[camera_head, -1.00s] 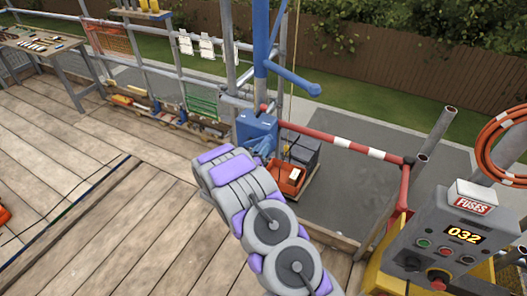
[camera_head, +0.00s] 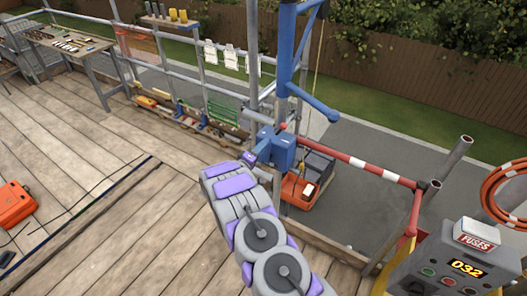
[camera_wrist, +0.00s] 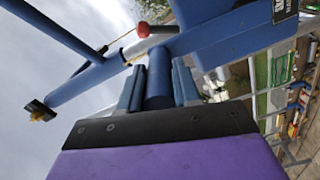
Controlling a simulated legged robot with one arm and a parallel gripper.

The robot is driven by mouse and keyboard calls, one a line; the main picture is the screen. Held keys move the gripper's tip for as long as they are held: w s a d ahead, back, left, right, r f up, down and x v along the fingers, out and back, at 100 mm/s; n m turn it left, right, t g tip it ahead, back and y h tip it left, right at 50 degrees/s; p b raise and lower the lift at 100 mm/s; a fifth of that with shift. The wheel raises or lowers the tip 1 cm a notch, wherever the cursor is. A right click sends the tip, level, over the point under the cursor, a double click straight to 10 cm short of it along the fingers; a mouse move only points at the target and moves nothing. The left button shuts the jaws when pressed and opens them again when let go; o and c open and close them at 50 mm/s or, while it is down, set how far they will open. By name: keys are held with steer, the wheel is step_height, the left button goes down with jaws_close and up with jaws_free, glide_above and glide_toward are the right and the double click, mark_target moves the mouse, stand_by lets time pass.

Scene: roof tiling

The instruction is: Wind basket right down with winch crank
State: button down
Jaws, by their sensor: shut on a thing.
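The blue winch box (camera_head: 280,151) is fixed to a blue hoist post (camera_head: 286,60) at the deck edge. The orange basket (camera_head: 297,192) is just behind and below it, with a grey load and a pale block in it. My gripper (camera_head: 250,158) is at the left side of the winch, partly hidden by my arm. In the wrist view, my gripper (camera_wrist: 158,92) is shut on the dark blue crank handle (camera_wrist: 158,72), one finger on each side. A red knob (camera_wrist: 143,29) on a grey shaft shows beyond it.
A red-and-white barrier bar (camera_head: 352,161) runs right from the winch. An orange case (camera_head: 15,204) lies on the deck at left. The planks between are mostly clear.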

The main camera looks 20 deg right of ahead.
steer(key=shift+w+a+r, duration=0.15)
steer(key=shift+w+a, duration=0.3)
steer(key=shift+w, duration=0.05)
steer(key=c, duration=1.2)
jaws_free()
steer(key=shift+w+a, duration=0.1)
steer(key=shift+o, duration=0.8)
steer(key=shift+w, duration=0.2)
steer(key=shift+o, duration=1.2)
steer(key=shift+a, duration=0.1)
steer(key=shift+s, duration=0.15)
steer(key=shift+s, duration=0.1)
steer(key=b+v, duration=0.2)
steer(key=v, duration=1.5)
steer(key=shift+a+f, duration=0.2)
steer(key=shift+f, duration=0.05)
